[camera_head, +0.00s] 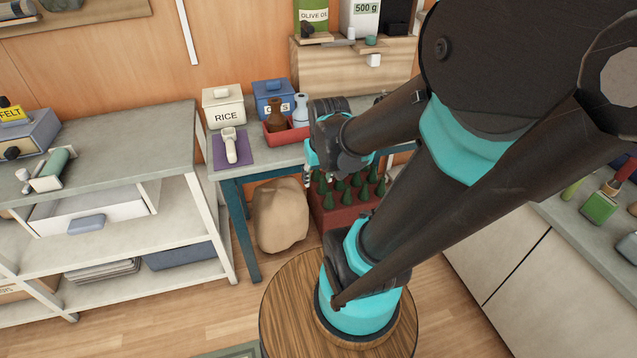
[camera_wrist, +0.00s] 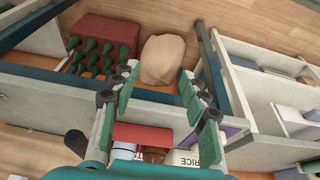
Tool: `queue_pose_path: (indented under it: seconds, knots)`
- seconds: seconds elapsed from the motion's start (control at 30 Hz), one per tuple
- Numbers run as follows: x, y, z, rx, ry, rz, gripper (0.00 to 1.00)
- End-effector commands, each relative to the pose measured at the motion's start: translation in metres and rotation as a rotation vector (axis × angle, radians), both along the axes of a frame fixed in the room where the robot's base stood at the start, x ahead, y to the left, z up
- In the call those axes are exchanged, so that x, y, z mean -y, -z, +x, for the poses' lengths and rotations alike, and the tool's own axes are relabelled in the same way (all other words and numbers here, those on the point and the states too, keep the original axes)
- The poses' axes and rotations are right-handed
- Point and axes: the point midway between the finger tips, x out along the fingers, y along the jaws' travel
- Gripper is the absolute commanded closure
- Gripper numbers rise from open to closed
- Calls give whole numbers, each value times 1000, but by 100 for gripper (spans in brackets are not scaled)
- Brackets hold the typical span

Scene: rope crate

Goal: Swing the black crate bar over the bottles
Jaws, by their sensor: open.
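A dark red crate (camera_head: 335,213) with several green bottles (camera_head: 350,188) stands on the floor beneath the workbench, partly hidden behind my arm. The crate also shows at the upper left of the wrist view (camera_wrist: 107,34), with the bottles (camera_wrist: 95,57) upright. I cannot clearly pick out the black crate bar in either view. My gripper (camera_head: 310,178) is at the bench's front edge, up and to the left of the crate in the head view. In the wrist view my gripper (camera_wrist: 157,92) has its fingers wide apart with nothing held between them.
A beige sack (camera_head: 281,216) lies left of the crate. The grey bench (camera_head: 262,158) carries a RICE box (camera_head: 224,107), a blue box (camera_head: 270,97), a red tray (camera_head: 285,136) with bottles and a purple mat (camera_head: 233,150). White shelves (camera_head: 130,220) stand left.

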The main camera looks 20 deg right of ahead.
Motion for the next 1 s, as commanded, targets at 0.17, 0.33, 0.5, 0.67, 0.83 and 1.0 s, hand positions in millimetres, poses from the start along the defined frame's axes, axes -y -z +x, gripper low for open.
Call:
queue_pose_path:
  seconds: [0.17,0.33,0.5,0.67,0.83,1.0]
  knots:
    - [-3,9,-11,13,1,4,55]
    - [-4,11,-14,17,3,4,55]
    - [-4,11,-13,17,3,4,55]
    - [0,5,-5,4,46,21,74]
    - [26,-28,40,-73,314,113,95]
    - [76,-75,97,-191,716,241,100]
